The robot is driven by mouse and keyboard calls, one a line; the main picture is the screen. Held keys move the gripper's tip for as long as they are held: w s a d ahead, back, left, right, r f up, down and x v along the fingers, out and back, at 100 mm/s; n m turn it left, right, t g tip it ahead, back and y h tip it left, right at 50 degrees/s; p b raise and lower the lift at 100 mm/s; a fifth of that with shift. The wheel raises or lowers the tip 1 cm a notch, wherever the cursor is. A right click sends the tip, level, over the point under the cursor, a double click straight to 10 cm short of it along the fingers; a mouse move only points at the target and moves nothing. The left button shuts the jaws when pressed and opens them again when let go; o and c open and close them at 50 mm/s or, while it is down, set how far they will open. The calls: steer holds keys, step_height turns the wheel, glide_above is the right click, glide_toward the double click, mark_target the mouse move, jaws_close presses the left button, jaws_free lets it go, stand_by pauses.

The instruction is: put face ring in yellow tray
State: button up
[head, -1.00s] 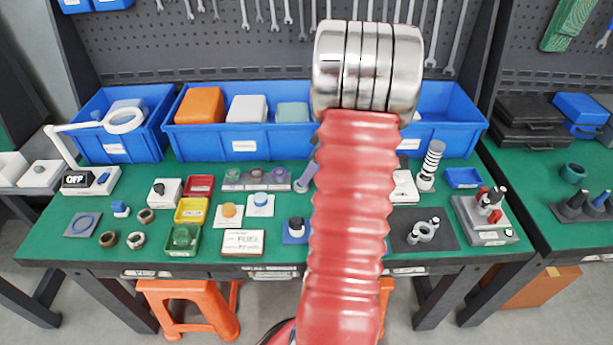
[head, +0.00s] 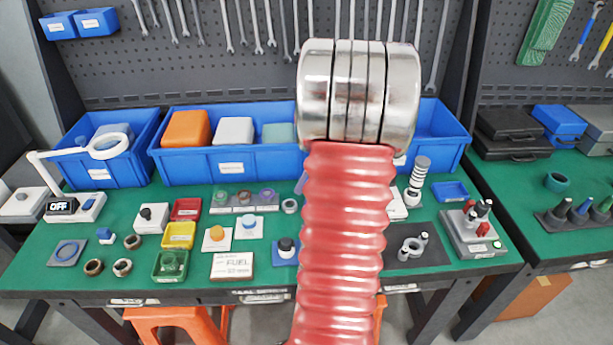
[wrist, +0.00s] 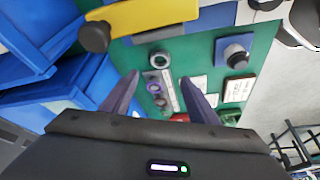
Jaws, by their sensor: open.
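The yellow tray (head: 179,235) sits on the green bench at left, between a red tray and a green tray. I cannot tell for certain which ring is the face ring. A loose grey ring (head: 290,205) lies right of a grey rack (head: 244,208) that holds three coloured rings. In the wrist view the loose ring (wrist: 158,60) and the rack (wrist: 170,90) show between and beyond my fingers. My gripper (wrist: 159,77) is open, with nothing between its fingers. In the head view my red-sleeved arm hides most of it.
Blue bins (head: 230,165) line the bench's back. The red tray (head: 186,209), green tray (head: 170,265), brown rings (head: 122,267) and a lamp (head: 109,146) are at left. A black-knobbed blue pad (head: 285,251) stands near the front edge. A yellow bar (wrist: 170,15) crosses the wrist view's top.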

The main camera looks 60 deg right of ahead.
steer(key=shift+a, duration=0.1)
steer(key=w+a+r, duration=0.2)
steer(key=a+r, duration=0.1)
steer(key=a, duration=0.4)
steer(key=w+a+r+m, duration=0.1)
steer(key=a+r, duration=0.3)
steer(key=a, duration=0.4)
steer(key=w+a+r, duration=0.2)
steer(key=a+r, duration=0.1)
steer(key=a, duration=0.4)
steer(key=s+a+r, duration=0.1)
steer(key=s+a, duration=0.2)
steer(key=a, duration=0.4)
steer(key=s+a+r+m+t, duration=0.1)
steer(key=s+a, duration=0.3)
steer(key=a, duration=0.3)
steer(key=s+a+r+m+h, duration=0.1)
steer(key=s+a, duration=0.2)
steer(key=a, duration=0.4)
steer(key=shift+s+a+r, duration=0.15)
steer(key=shift+a+r, duration=0.05)
steer(key=shift+o, duration=0.5)
steer(key=shift+c, duration=0.2)
